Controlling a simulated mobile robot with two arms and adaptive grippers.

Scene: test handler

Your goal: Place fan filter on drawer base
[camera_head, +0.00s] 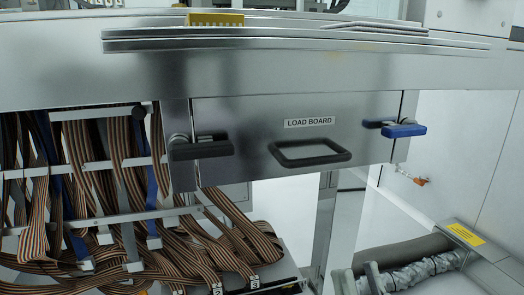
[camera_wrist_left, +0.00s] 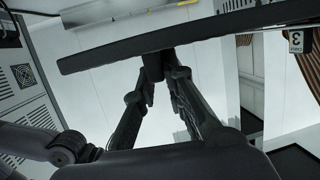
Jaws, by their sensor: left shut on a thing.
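In the left wrist view, my left gripper (camera_wrist_left: 160,78) is shut on a small dark block at the lower edge of a long, dark, flat piece. I take this piece to be the fan filter (camera_wrist_left: 105,57). It is seen nearly edge-on and tilted, so its face is hidden. Neither it nor my left gripper shows in the head view. I cannot make out the drawer base for sure.
A metal LOAD BOARD panel (camera_head: 240,120) has a black handle (camera_head: 310,153), a black latch (camera_head: 200,149) and a blue latch (camera_head: 404,130). Brown ribbon cables (camera_head: 130,240) hang at the left. A grey hose (camera_head: 405,252) lies at lower right.

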